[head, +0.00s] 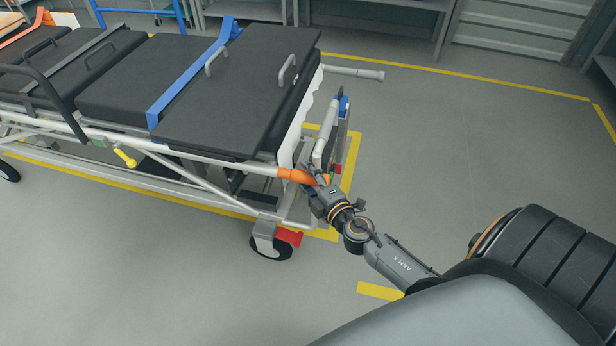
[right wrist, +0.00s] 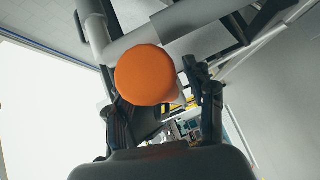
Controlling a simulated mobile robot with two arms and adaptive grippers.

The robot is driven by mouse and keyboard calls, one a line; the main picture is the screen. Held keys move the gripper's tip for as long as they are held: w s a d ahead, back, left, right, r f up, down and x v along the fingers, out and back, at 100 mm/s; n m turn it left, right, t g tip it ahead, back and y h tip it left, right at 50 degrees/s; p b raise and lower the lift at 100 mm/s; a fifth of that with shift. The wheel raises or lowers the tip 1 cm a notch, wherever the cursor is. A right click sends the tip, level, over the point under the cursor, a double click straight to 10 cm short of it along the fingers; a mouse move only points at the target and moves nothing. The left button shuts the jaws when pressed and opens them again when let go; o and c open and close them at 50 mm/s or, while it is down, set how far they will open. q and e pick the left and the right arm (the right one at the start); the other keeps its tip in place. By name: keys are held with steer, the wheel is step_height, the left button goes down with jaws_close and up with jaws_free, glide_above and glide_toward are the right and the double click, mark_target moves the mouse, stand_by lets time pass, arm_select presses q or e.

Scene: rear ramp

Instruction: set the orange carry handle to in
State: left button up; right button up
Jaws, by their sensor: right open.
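The orange carry handle (head: 292,174) sticks out from the near corner of the black-padded stretcher (head: 235,90), at its right end. In the right wrist view its round orange end (right wrist: 145,75) faces the camera. My right gripper (head: 312,177) is at the handle's outer end, with its jaws open. In the right wrist view the fingers (right wrist: 152,82) stand on either side of the orange end. Contact between fingers and handle cannot be told. My left gripper is not in view.
A grey handle (head: 355,72) sticks out at the stretcher's far corner. A blue strap (head: 190,80) crosses the pad. A wheel with a red part (head: 289,238) stands below the near corner. The floor to the right (head: 470,140) is clear, with yellow lines.

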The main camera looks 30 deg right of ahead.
mark_target(298, 181)
jaws_close()
steer(key=shift+w+a, duration=0.1)
steer(key=w+a, duration=0.2)
steer(key=shift+w+a+r, duration=0.1)
steer(key=shift+w+a, duration=0.05)
steer(key=shift+w, duration=0.15)
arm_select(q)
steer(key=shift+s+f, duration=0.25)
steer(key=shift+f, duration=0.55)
arm_select(e)
steer(key=shift+c, duration=1.9)
jaws_free()
steer(key=o, duration=0.4)
steer(key=shift+w+a, duration=0.1)
steer(key=shift+w, duration=0.05)
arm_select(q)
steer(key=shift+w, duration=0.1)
